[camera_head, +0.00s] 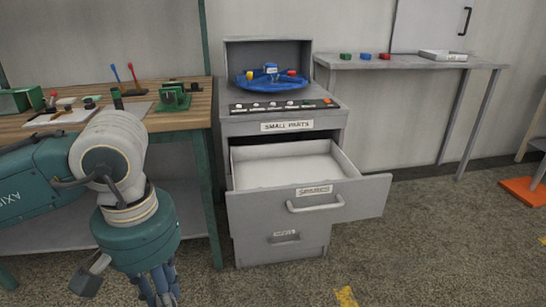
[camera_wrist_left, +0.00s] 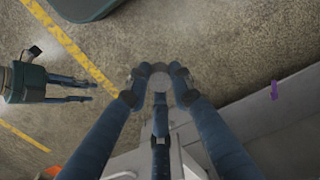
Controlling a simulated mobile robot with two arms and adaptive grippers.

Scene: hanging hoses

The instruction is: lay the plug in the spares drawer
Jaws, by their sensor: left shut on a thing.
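The spares drawer (camera_head: 262,206) is pulled open at the front of the grey cabinet, with a SPARES label and a handle on its front. Its pale floor looks empty. My left gripper (camera_head: 160,292) is low in front of the workbench, left of the drawer, fingers pointing down. In the left wrist view its blue fingers (camera_wrist_left: 158,88) are closed around a small grey round piece, which looks like the plug (camera_wrist_left: 159,76); the fingers hide part of it. My right gripper (camera_wrist_left: 85,92) shows at the left of the wrist view, fingers apart and empty.
A closed lower drawer (camera_head: 285,239) is under the spares drawer. A blue tray (camera_head: 262,83) with small parts is on the cabinet top. The workbench (camera_head: 190,118) with tools is at left. A purple piece (camera_wrist_left: 274,90) shows in the wrist view.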

